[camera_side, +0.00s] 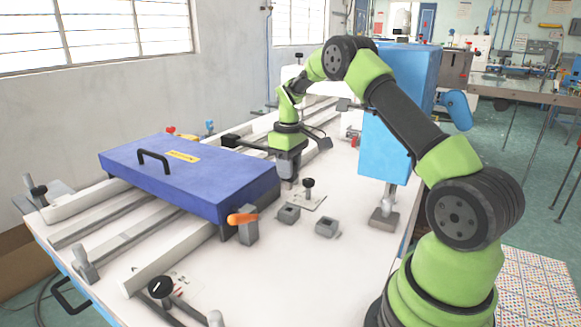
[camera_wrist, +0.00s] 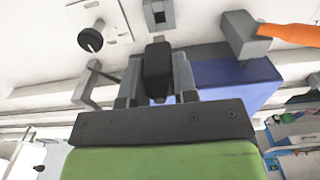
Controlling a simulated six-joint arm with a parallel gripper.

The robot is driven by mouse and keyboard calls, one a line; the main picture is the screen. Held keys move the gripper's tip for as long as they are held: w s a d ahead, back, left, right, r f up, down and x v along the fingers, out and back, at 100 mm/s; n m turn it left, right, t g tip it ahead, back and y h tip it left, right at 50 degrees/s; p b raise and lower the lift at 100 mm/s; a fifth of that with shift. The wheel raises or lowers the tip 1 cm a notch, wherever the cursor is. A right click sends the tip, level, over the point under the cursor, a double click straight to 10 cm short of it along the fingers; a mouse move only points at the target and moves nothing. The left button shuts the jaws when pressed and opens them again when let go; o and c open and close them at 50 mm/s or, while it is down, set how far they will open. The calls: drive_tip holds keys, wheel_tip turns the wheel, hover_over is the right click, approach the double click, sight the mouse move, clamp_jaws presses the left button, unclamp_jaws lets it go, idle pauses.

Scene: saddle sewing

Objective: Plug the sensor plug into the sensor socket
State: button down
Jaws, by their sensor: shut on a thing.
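My gripper (camera_wrist: 158,80) is shut on a black plug (camera_wrist: 158,62), which sits between its two grey fingers in the wrist view. In the side view my gripper (camera_side: 287,172) points down just behind the blue box; the plug cannot be told apart there. A grey block with a square opening, apparently the sensor socket (camera_wrist: 158,14), lies at the top of the wrist view, in line with the plug and apart from it. In the side view this seems to be the small grey block (camera_side: 289,214) on the white table, nearer the camera than my gripper.
A second grey block (camera_side: 327,228) stands to its right. A white plate with a black knob (camera_side: 308,184) is close to my gripper. An orange lever (camera_side: 242,218) and a large blue box (camera_side: 190,180) stand to the left. A light-blue post-mounted box (camera_side: 385,145) stands right.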

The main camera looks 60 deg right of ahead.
sight(289, 189)
drive_tip(key=shift+f, duration=2.5)
drive_tip(key=shift+f, duration=1.65)
drive_tip(key=c, duration=0.8)
unclamp_jaws()
